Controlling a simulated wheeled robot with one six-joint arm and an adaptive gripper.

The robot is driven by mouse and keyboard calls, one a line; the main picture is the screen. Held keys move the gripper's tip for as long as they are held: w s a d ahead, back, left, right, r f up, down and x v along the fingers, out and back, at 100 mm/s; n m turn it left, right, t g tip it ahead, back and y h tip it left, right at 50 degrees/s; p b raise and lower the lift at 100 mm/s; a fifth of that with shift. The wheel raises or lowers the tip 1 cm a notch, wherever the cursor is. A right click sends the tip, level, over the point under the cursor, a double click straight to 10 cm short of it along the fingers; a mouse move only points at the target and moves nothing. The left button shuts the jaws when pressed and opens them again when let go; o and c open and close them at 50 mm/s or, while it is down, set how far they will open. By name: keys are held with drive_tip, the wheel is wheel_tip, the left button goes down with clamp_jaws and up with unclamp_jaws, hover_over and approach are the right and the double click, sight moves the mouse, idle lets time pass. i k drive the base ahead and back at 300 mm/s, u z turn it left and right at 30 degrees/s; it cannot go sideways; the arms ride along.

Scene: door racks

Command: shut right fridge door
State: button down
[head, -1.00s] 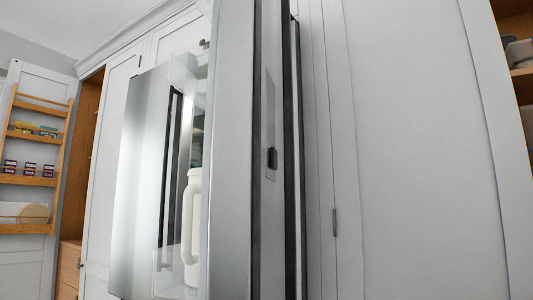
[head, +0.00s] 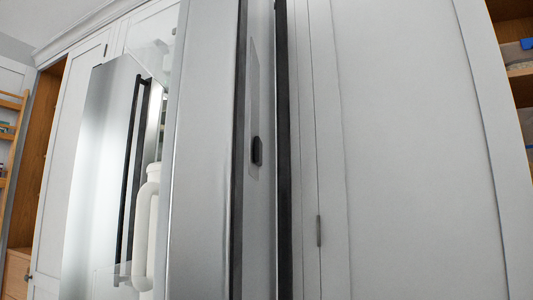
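The right fridge door (head: 205,150) stands open in the head view, seen nearly edge-on as a tall pale steel panel in the centre. A dark vertical strip (head: 238,170) runs along its right side. On its left, clear shelving and a white jug (head: 146,235) show, partly cut off by the panel. Farther left is another steel fridge door (head: 95,180) with a long dark handle (head: 130,170); it appears shut. My gripper is not in view, so its state and any contact with the door are hidden.
A tall white cabinet panel (head: 420,150) with a small hinge (head: 319,230) fills the right side. Wooden shelves (head: 519,87) stand at the far right edge. At the far left are a white cabinet door (head: 62,150) and an open wooden cupboard (head: 50,160).

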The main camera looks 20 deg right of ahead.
sight(215, 235)
drive_tip(key=k, duration=0.5)
drive_tip(key=u, duration=0.6)
drive_tip(key=k, duration=0.7)
drive_tip(key=z, duration=0.85)
